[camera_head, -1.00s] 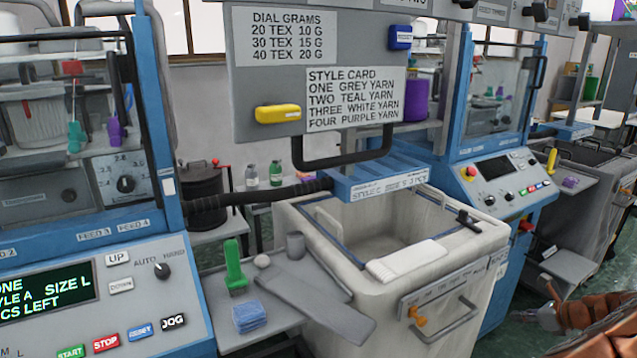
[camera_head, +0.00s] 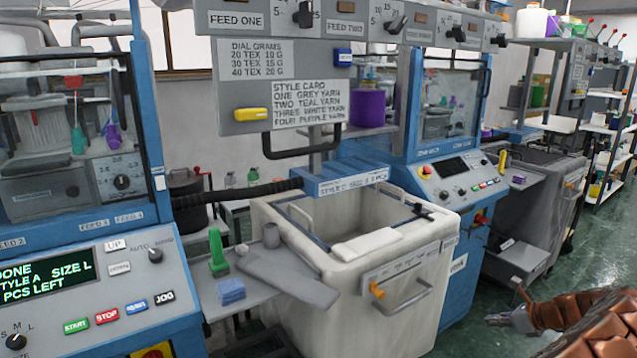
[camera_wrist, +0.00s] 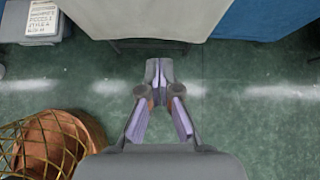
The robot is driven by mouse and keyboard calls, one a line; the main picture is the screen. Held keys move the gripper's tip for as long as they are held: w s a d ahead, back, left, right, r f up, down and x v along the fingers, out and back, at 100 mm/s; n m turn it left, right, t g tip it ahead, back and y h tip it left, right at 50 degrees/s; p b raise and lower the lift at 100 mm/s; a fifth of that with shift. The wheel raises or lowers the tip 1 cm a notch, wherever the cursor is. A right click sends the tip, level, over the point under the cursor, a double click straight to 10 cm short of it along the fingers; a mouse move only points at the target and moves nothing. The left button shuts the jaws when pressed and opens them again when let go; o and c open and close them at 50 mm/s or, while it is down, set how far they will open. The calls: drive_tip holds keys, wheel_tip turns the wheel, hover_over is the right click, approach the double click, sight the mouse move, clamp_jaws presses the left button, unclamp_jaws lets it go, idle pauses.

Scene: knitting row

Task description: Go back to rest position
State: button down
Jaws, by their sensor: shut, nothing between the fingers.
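My gripper (camera_wrist: 161,75) is in the middle of the wrist view. Its fingers are together at the tips with nothing between them. Below it is open green floor, and a pale bin front and a blue panel are at the top of that view. In the head view my gripper (camera_head: 498,320) is small at the lower right, in front of the floor and apart from the machines.
Knitting machines stand left and right. Green floor (camera_head: 590,240) is clear at the right.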

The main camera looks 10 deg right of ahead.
drive_tip(key=w+a+r+n+g+y, duration=0.1)
drive_tip(key=a+r+n, duration=0.25)
drive_tip(key=a, duration=0.35)
drive_tip(key=w+a+r+n+y+p, duration=0.1)
drive_tip(key=w+a+r+n, duration=0.1)
drive_tip(key=a+r, duration=0.35)
drive_tip(key=w+a+r+n+g+y, duration=0.1)
drive_tip(key=a+r+n, duration=0.2)
drive_tip(key=a, duration=0.5)
drive_tip(key=s+a+r+n+g+p, duration=0.15)
drive_tip(key=s+a+r+n, duration=0.25)
drive_tip(key=a, duration=0.5)
drive_tip(key=s+a+r+n+g, duration=0.3)
drive_tip(key=a+n, duration=0.1)
drive_tip(key=a, duration=0.4)
drive_tip(key=s+a+r+n+g+h+p, duration=0.1)
drive_tip(key=s+a+n, duration=0.35)
drive_tip(key=s, duration=0.35)
drive_tip(key=s+a+r+n+g+h, duration=0.1)
drive_tip(key=s+a+r+n+g, duration=0.1)
drive_tip(key=s+a+n, duration=0.45)
drive_tip(key=s+d+f+n+h+p, duration=0.1)
drive_tip(key=s+d+h, duration=0.1)
drive_tip(key=s, duration=0.8)
drive_tip(key=s+d+f+n+g+h+p, duration=0.1)
drive_tip(key=s+d+n+h, duration=0.1)
drive_tip(key=s, duration=0.7)
drive_tip(key=shift+s+d+h, duration=0.35)
drive_tip(key=shift+d+h, duration=0.15)
drive_tip(key=shift+d, duration=0.35)
